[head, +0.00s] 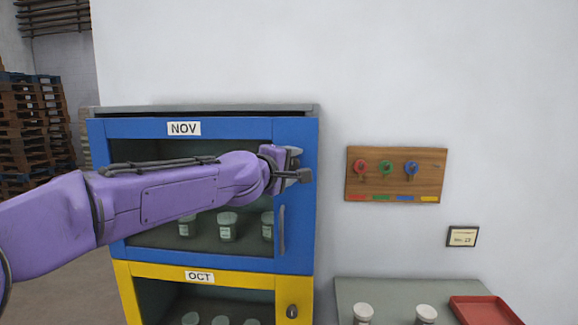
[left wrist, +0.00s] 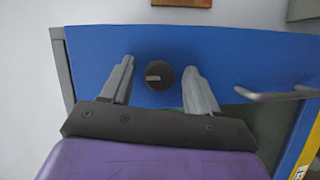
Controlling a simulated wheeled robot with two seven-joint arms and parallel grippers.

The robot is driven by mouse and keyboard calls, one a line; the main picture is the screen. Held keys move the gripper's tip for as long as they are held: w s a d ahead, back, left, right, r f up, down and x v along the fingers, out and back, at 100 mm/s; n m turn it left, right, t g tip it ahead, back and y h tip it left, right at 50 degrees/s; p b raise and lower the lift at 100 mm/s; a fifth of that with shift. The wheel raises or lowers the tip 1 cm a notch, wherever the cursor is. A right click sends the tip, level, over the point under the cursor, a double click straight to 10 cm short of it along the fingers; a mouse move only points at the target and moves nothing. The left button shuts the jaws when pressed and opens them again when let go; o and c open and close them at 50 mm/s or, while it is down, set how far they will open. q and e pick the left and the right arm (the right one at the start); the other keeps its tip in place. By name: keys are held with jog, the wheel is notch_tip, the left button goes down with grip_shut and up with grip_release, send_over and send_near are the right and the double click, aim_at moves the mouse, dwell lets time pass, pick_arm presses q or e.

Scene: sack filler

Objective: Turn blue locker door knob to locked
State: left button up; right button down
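The blue locker door (head: 297,230) carries a NOV label and looks closed, with a window onto jars inside. Its dark round knob (left wrist: 159,75) shows in the left wrist view with a light mark across its face. In the head view my gripper hides the knob. My left gripper (head: 295,165) is at the upper right of the blue door. In the left wrist view the left gripper (left wrist: 158,85) is open, one finger on each side of the knob, with gaps between fingers and knob. My right gripper is not in view.
A door handle (left wrist: 278,95) sits beside the knob. Below is the yellow OCT door (head: 303,270) with its own knob (head: 292,311). A wooden key board (head: 397,190) hangs on the wall. A grey table (head: 390,292) holds jars and a red tray (head: 486,310).

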pick_arm(q)
jog(key=shift+s+a, duration=0.1)
jog(key=shift+s, duration=0.15)
jog(key=b+v, duration=0.1)
jog(key=v, duration=0.9)
jog(key=shift+w, duration=0.1)
